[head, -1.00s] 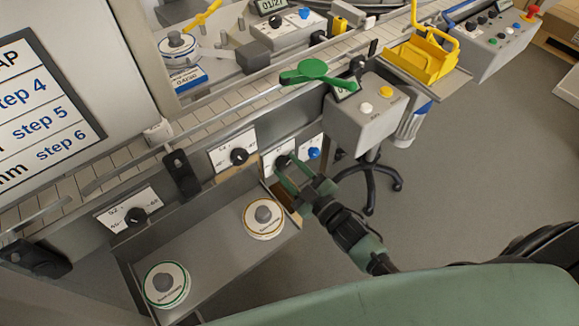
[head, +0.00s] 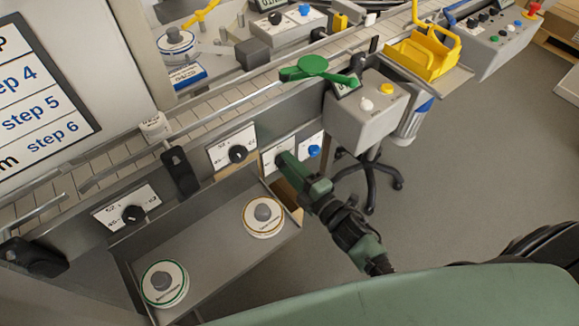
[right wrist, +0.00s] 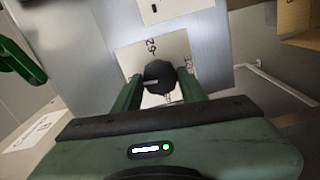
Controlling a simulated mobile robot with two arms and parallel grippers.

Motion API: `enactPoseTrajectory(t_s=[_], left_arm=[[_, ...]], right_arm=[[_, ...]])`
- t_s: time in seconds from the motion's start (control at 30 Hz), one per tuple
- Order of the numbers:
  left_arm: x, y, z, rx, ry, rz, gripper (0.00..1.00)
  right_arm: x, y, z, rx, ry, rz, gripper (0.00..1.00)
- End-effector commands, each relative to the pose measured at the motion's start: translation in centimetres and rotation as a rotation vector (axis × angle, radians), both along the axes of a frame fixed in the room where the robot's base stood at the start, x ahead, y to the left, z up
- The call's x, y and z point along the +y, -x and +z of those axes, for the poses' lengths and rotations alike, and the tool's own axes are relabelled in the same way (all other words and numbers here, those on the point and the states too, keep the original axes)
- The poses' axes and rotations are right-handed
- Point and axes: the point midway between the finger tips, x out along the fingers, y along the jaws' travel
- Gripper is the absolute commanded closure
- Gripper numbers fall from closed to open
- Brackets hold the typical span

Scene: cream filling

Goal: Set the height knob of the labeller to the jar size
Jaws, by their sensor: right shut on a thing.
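My right gripper (head: 287,163) is at a white dial plate (head: 268,160) on the front of the conveyor in the head view. In the right wrist view, the fingers of my right gripper (right wrist: 160,90) stand on both sides of a black knob (right wrist: 160,76) and are shut on it. The white plate (right wrist: 150,52) with printed size marks shows behind the knob. In the head view the gripper mostly hides this knob. My left gripper is not in view.
Two more black dial knobs (head: 238,153) (head: 133,214) sit farther left on the conveyor front. A blue knob (head: 314,151) is close on the right. A grey tray (head: 205,245) below holds two round lidded items. A grey box (head: 365,120) with buttons stands to the right.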

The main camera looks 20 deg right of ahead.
Motion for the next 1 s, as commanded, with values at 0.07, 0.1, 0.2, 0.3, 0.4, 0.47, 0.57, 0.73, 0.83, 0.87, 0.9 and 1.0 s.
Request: enactPoseTrajectory(t_s=[0.07,0.1,0.2,0.3,0.4,0.47,0.57,0.73,0.83,0.87,0.9,1.0], left_arm=[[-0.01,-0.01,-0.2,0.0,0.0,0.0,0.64],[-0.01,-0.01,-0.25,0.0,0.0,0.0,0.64],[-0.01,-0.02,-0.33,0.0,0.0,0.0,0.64],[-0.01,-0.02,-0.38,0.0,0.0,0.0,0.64],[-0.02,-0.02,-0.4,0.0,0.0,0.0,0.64],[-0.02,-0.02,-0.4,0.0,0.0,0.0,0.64],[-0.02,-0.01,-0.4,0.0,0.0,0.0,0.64],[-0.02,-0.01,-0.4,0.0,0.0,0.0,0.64],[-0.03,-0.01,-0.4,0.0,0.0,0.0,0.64],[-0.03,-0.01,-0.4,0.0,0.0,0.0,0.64],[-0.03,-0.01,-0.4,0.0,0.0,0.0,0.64],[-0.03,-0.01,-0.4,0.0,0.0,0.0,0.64]], right_arm=[[0.0,0.06,-0.2,-0.011,0.035,-0.001,0.99],[0.01,0.06,-0.19,-0.016,0.051,-0.001,0.99],[0.0,0.05,-0.16,-0.028,0.082,-0.001,0.99],[0.0,0.05,-0.14,-0.035,0.102,-0.001,0.99],[0.0,0.05,-0.13,-0.039,0.116,-0.001,0.99],[0.0,0.05,-0.13,-0.04,0.119,-0.001,0.99],[0.0,0.05,-0.12,-0.041,0.121,-0.001,0.99],[0.0,0.05,-0.13,-0.04,0.12,-0.001,0.99],[0.0,0.05,-0.13,-0.04,0.119,-0.001,0.56],[0.0,0.05,-0.13,-0.04,0.119,-0.001,0.48],[0.0,0.05,-0.12,-0.04,0.119,-0.001,0.37],[0.0,0.04,-0.09,-0.041,0.119,-0.001,0.37]])
